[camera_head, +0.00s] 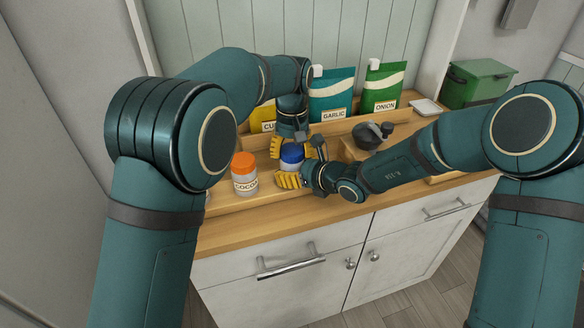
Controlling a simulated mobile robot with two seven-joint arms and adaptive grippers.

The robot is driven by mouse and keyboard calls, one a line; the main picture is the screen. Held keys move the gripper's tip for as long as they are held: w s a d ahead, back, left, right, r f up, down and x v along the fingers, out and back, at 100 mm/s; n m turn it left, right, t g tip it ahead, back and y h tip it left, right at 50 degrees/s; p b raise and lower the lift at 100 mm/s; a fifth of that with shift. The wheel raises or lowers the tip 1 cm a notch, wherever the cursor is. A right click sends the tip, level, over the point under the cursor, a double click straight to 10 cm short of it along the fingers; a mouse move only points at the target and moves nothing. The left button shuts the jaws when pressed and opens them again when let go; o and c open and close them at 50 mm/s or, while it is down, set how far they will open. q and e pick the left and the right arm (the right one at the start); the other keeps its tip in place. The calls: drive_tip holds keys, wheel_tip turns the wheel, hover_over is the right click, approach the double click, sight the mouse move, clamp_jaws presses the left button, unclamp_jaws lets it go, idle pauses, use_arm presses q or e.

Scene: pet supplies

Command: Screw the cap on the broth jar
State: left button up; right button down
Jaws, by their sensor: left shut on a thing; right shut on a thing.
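A jar with a blue cap (292,153) stands on the wooden counter between my grippers. I take it as the broth jar; its label is hidden. My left gripper (295,150) comes down from above with a yellow-padded finger beside the cap and is shut on the cap. My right gripper (290,172) reaches in from the right, low, and is shut on the jar's body (289,166). A yellow finger covers the jar's lower front. The cap sits at the top of the jar; I cannot tell how tight it is.
A jar with an orange cap (244,174) stands close on the left. Garlic (332,95) and onion (383,88) pouches and a partly hidden yellow pouch (263,116) stand behind. A dark mortar (369,136) is to the right. A green bin (477,83) stands at the back right.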

use_arm(q)
drive_tip(key=o, duration=1.3)
drive_tip(key=shift+r, duration=0.1)
drive_tip(key=shift+r, duration=2.2)
drive_tip(key=shift+d+r, duration=0.1)
drive_tip(key=shift+r+n, duration=1.6)
drive_tip(key=shift+r, duration=0.05)
